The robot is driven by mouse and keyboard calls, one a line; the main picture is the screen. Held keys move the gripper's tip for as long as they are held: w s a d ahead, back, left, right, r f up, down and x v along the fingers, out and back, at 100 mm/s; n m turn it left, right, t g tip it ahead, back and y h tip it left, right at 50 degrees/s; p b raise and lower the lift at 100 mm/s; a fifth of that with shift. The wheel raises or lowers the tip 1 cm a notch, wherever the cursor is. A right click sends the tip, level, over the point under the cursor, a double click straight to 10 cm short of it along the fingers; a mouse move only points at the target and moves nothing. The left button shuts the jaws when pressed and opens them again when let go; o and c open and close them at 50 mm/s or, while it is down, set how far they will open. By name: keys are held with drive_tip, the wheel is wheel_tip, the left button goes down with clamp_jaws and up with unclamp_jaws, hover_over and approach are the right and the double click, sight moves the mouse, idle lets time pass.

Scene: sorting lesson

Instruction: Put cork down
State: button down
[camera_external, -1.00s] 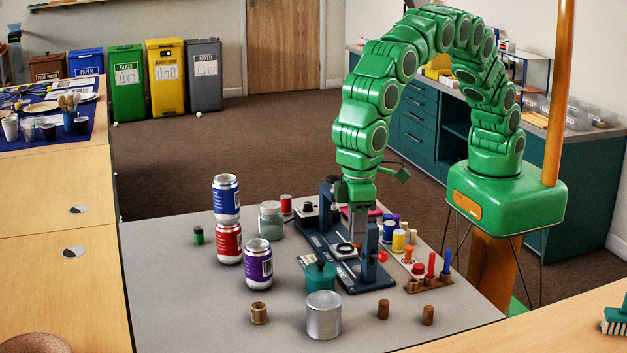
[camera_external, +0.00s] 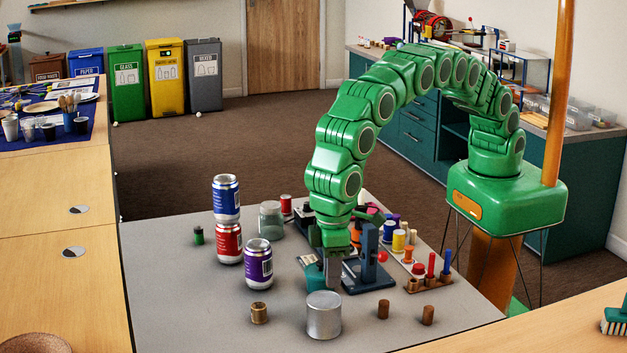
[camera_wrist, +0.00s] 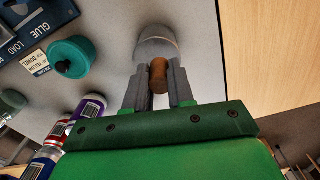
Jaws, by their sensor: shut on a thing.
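My gripper (camera_external: 333,284) is shut on a brown cork (camera_wrist: 158,76), which sits between the two grey fingertips in the wrist view (camera_wrist: 156,84). In the external view the gripper points down just behind a silver cylinder (camera_external: 323,318), and the cork cannot be made out there. In the wrist view the same silver cylinder (camera_wrist: 156,40) shows just beyond the cork. I cannot tell whether the cork touches the cylinder. Two more brown cork-like pieces (camera_external: 383,309) (camera_external: 428,315) stand on the grey table (camera_external: 200,300) to the right.
A teal pot (camera_wrist: 72,58) stands beside the gripper. A dark blue stand (camera_external: 370,272) is close on its right. Purple (camera_external: 258,264), red (camera_external: 228,243) and blue (camera_external: 226,198) cans stand left. A small brass-coloured piece (camera_external: 259,313) is at front left. The table's front left is clear.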

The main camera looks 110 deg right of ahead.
drive_tip(key=shift+w+a+f, duration=0.15)
drive_tip(key=shift+w+f, duration=0.1)
drive_tip(key=shift+f, duration=1.6)
drive_tip(key=c, duration=1)
unclamp_jaws()
drive_tip(key=shift+f, duration=0.1)
wheel_tip(320, 180, up, 12)
